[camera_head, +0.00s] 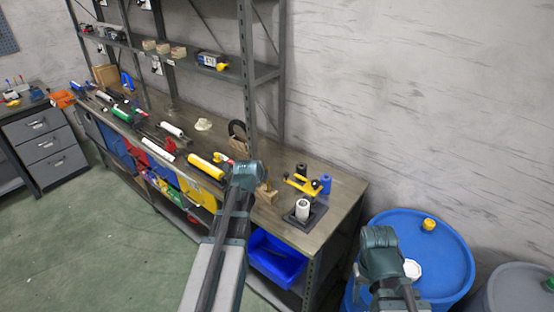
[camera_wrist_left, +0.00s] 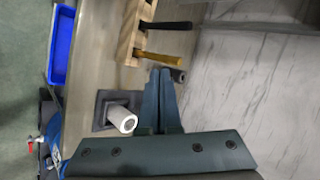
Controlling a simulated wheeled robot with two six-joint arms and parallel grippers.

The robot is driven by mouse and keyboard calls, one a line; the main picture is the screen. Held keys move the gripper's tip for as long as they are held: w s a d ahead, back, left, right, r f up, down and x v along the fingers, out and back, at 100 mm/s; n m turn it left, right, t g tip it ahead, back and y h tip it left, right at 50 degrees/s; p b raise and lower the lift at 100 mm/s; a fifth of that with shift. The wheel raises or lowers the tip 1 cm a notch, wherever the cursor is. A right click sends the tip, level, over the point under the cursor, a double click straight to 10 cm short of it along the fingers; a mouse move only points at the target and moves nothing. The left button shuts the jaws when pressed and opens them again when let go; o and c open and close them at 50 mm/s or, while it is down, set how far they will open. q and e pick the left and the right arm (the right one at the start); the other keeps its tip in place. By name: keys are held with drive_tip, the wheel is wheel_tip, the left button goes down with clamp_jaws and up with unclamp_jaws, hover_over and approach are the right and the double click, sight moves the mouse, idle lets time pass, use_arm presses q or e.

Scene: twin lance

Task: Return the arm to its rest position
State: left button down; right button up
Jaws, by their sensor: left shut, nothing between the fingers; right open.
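My left arm reaches up from the bottom middle of the head view, its dark green wrist over the workbench's front edge. In the left wrist view my left gripper (camera_wrist_left: 166,74) has its fingers together with nothing between them. It is beside a white cylinder (camera_wrist_left: 122,120) on a dark square base, which also shows in the head view (camera_head: 303,209). My right gripper (camera_head: 379,252) is open in front of the blue barrel, right of the bench. Its fingertips are hard to make out.
The workbench (camera_head: 335,188) carries several tools, a yellow tool (camera_head: 303,184) and a blue cylinder (camera_head: 325,184). A wooden rack (camera_wrist_left: 138,32) holds handled tools. A blue bin (camera_head: 276,258) sits below. A blue barrel (camera_head: 447,262) stands at right. The green floor at left is clear.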

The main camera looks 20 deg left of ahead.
use_arm(q)
drive_tip(key=s+d+f+n+g+h, duration=0.1)
drive_tip(key=s+d+f+n+g, duration=0.1)
drive_tip(key=s+d, duration=0.35)
drive_tip(key=s+d+f+n+g+b, duration=0.1)
drive_tip(key=s+d+f+n, duration=0.15)
drive_tip(key=d, duration=0.55)
drive_tip(key=s+d+f+n+g+h, duration=0.1)
drive_tip(key=s+d+f+g, duration=0.15)
drive_tip(key=d, duration=0.45)
drive_tip(key=s+d+f+n+g, duration=0.1)
drive_tip(key=s+d+n+g, duration=0.1)
drive_tip(key=s, duration=0.6)
drive_tip(key=s+d+f+n+g+y+b, duration=0.1)
drive_tip(key=s+d+n+g, duration=0.1)
drive_tip(key=s+d+n, duration=0.2)
drive_tip(key=s+d, duration=0.3)
drive_tip(key=s, duration=0.1)
